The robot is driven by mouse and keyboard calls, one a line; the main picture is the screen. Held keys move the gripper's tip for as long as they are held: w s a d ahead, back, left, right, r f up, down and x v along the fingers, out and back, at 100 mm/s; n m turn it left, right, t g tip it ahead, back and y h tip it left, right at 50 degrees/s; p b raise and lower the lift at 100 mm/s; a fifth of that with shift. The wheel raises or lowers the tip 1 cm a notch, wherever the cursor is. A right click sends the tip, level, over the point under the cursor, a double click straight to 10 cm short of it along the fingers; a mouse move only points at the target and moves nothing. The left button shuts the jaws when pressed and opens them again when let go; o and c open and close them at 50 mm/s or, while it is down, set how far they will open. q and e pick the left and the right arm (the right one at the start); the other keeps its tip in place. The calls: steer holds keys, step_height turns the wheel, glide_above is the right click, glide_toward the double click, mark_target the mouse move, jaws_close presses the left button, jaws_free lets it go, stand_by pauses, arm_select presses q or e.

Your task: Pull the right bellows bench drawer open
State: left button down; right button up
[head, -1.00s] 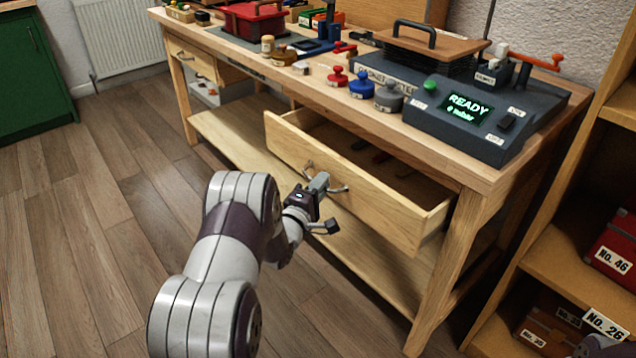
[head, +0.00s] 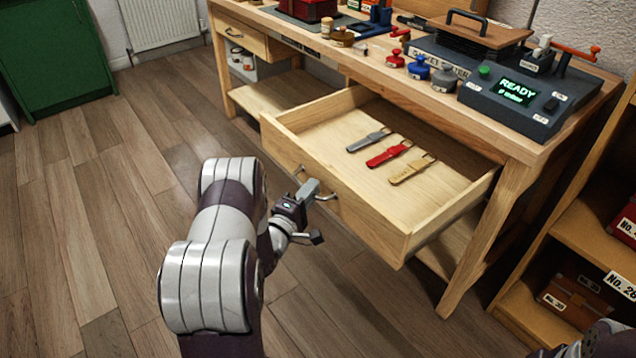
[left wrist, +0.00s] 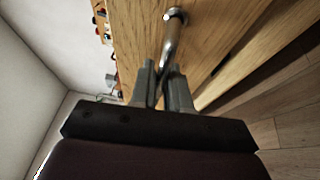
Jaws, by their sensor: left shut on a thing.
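The right bellows bench drawer (head: 392,217) stands far out from under the wooden bench top, and its inside is in plain view. Its metal bar handle (head: 326,197) is on the drawer front; it also shows in the left wrist view (left wrist: 172,35). My left gripper (head: 312,189) is at the handle, with its fingers (left wrist: 164,85) closed around the bar. Three strap-like pieces lie flat in the drawer: a grey one (head: 369,140), a red one (head: 389,154) and a tan one (head: 411,170). My right gripper is not clearly in view; only a dark part of my right arm shows at the lower right corner.
The bench top (head: 470,125) carries a dark console with a READY display (head: 517,91), red, blue and grey knobs, and a red box. A closed left drawer (head: 240,37) is beyond. A shelf (head: 572,240) with boxes stands at the right. The floor (head: 110,210) at left is clear.

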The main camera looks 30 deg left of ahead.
arm_select(q)
steer(key=shift+s+a, duration=0.25)
steer(key=shift+s, duration=0.45)
steer(key=c, duration=1.2)
jaws_free()
steer(key=s+p, duration=0.1)
steer(key=s, duration=0.3)
steer(key=s+p, duration=0.1)
steer(key=s, duration=0.3)
steer(key=s+f+p, duration=0.1)
steer(key=s, duration=0.3)
steer(key=shift+s+f, duration=0.1)
steer(key=shift+s, duration=0.2)
